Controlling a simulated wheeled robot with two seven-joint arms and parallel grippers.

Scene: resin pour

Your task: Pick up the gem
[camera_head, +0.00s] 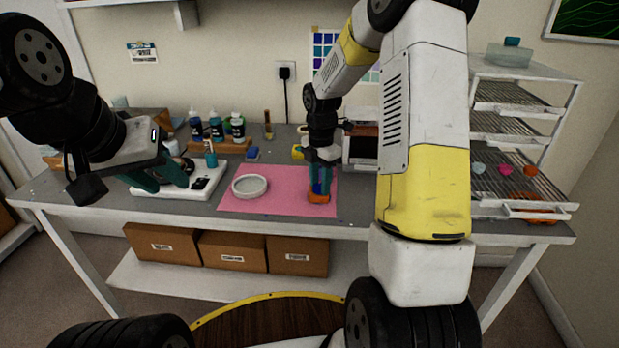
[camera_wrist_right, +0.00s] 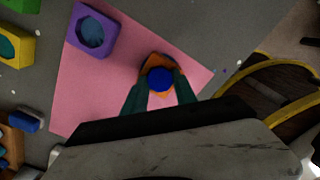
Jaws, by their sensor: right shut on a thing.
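The gem appears as a dark blue rounded piece (camera_wrist_right: 160,80) between the teal fingertips of my right gripper (camera_wrist_right: 161,90) in the right wrist view. An orange mold (camera_wrist_right: 152,66) lies right under and around it on the pink mat; I cannot tell whether the gem is clear of the mold. In the head view my right gripper (camera_head: 320,178) points down at the mat's right part, shut on the blue gem, with the orange mold (camera_head: 318,198) below. My left gripper (camera_head: 158,178) is at the left, fingers apart and empty, over a white board.
The pink mat (camera_head: 285,208) also holds a pale round dish (camera_head: 250,186). A purple mold (camera_wrist_right: 92,32) shows in the wrist view. Bottles (camera_head: 216,126) stand at the back. A wire rack (camera_head: 520,130) with small coloured pieces is at the right.

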